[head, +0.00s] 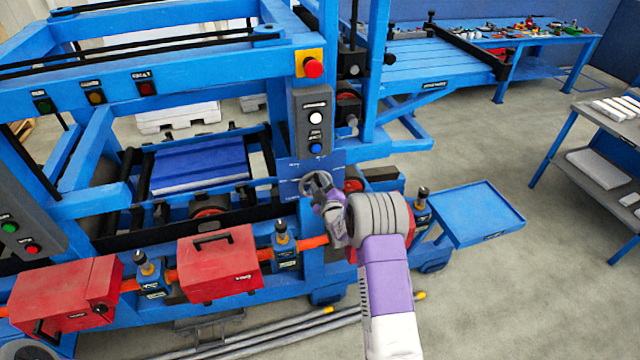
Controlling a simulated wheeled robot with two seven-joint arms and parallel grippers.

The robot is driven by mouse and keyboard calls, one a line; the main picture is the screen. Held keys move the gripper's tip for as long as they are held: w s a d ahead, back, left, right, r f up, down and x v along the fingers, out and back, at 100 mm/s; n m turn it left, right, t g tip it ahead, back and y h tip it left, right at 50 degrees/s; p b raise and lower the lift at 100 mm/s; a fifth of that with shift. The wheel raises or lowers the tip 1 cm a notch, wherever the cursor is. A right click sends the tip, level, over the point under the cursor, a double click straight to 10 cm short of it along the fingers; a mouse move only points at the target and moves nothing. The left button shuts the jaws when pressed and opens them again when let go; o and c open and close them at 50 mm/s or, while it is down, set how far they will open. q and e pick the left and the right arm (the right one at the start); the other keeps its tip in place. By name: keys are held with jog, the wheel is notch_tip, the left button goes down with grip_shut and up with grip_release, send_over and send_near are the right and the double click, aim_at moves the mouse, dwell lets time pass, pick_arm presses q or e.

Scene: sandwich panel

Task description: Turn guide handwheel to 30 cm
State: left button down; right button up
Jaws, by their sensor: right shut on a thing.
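The guide handwheel (316,183) is a small grey wheel on the blue machine, in front of a blue plate with small markings. My right gripper (327,200) is at the wheel's lower right rim and is shut on it. My right arm comes up from the bottom of the head view and hides what lies behind the wrist. The markings on the plate are too small to read, so the guide's setting cannot be told. My left gripper is not in view.
A grey button box (314,118) and a red emergency button (313,68) are above the wheel. Red boxes (219,262) line the machine's front along an orange pipe. A blue tray (473,214) juts out at the right. Open floor lies beyond it.

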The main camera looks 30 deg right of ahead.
aim_at(327, 177)
jog(key=d+m+b, duration=0.1)
jog(key=m+b, duration=0.2)
jog(key=b, duration=0.2)
jog(key=d+f+m+b, duration=0.1)
jog(key=m+b, duration=0.2)
jog(key=b, duration=0.2)
jog(key=s+d+f+m+b, duration=0.1)
jog(key=m+b, duration=0.2)
jog(key=b, duration=0.2)
jog(key=shift+d+f+b, duration=0.1)
jog(key=shift+d+b, duration=0.25)
jog(key=shift+b, duration=0.05)
grip_shut()
jog(key=shift+s+d+f+m+b, duration=0.15)
jog(key=shift+f+m+b, duration=0.6)
jog(key=shift+m+b, duration=1.35)
jog(key=shift+w+d+f+m+b, duration=0.15)
jog(key=shift+f+m+b, duration=0.55)
jog(key=shift+m+b, duration=1.35)
jog(key=shift+s+d+f+m+b, duration=0.2)
jog(key=shift+f+m+b, duration=0.55)
jog(key=shift+m+b, duration=1.35)
jog(key=shift+w+n+b, duration=0.15)
jog(key=shift+n+b, duration=0.1)
jog(key=shift+b, duration=0.1)
jog(key=o, duration=0.9)
grip_release()
jog(key=shift+r, duration=0.1)
